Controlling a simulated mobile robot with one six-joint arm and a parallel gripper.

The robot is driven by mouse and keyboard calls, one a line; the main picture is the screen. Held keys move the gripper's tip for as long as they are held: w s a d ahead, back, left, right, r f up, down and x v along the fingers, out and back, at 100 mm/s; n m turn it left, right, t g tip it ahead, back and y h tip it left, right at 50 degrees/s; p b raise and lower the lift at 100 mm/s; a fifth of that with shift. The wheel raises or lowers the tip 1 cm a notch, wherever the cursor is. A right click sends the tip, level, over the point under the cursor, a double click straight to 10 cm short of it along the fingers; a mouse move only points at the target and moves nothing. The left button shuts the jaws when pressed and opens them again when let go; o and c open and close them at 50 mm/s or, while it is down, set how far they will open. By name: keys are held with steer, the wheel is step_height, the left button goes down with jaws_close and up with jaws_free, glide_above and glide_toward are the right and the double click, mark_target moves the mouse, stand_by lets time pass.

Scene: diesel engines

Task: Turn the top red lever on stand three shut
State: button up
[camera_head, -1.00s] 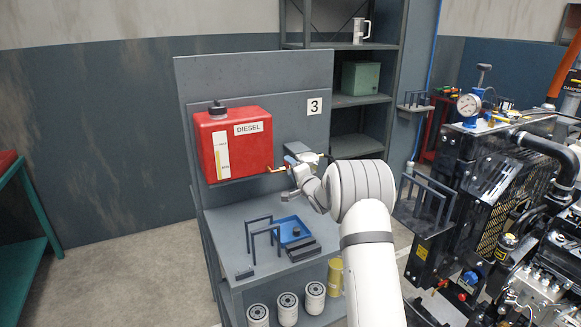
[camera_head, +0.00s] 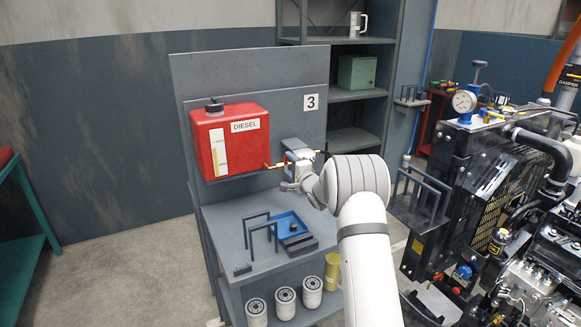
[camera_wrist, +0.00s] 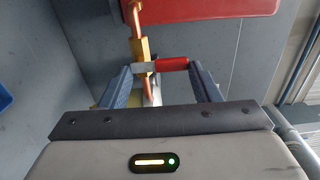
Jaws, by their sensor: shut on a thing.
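In the wrist view a red-sleeved lever (camera_wrist: 172,64) with a bare metal root sits on a brass valve (camera_wrist: 142,48). The lever lies crosswise to the valve's pipe. My gripper (camera_wrist: 160,72) is shut on the lever, which spans between its two blue-grey fingers. In the head view my gripper (camera_head: 290,180) is at the stand's (camera_head: 285,115) back panel, just right of the red diesel tank (camera_head: 229,141). There the lever is hidden by my gripper and wrist. The sign "3" (camera_head: 311,102) is above.
On the stand's bench are a blue tray (camera_head: 288,226), dark frames (camera_head: 262,237) and dark blocks. White filters (camera_head: 285,302) and a yellow canister (camera_head: 333,271) stand below. A large engine (camera_head: 520,220) fills the right. The floor at left is clear.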

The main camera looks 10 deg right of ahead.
steer(key=o, duration=1)
steer(key=shift+d, duration=0.1)
steer(key=b+v, duration=0.2)
steer(key=v, duration=0.5)
steer(key=shift+s+d, duration=0.1)
steer(key=shift+s, duration=0.3)
